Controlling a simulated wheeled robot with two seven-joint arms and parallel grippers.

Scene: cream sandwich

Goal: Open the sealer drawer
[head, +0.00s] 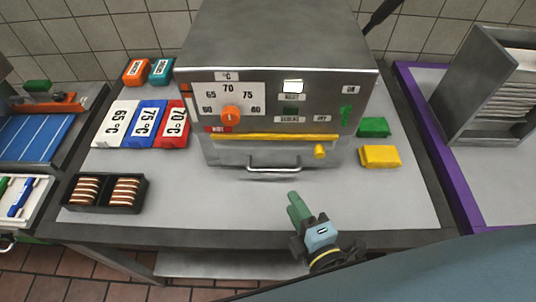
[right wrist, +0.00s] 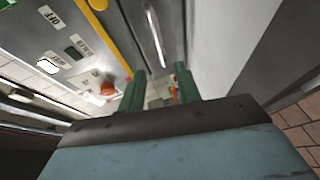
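The sealer (head: 279,50) is a grey metal box in the middle of the bench. Its drawer (head: 225,152) is the lower front panel below a yellow strip and looks shut. A silver bar handle (head: 274,168) sticks out from the drawer; it also shows in the right wrist view (right wrist: 155,38), beyond the fingertips. My right gripper (head: 296,207) is in front of and slightly right of the handle, apart from it. Its two green fingers stand apart with nothing between them in the right wrist view (right wrist: 159,80). My left gripper is not in view.
An orange dial (head: 230,113) and a yellow knob (head: 319,151) are on the sealer front. Temperature cards (head: 145,124) and a black tray (head: 75,204) of cream sandwiches lie left. Green (head: 374,127) and yellow (head: 380,156) blocks lie right. The bench front is clear.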

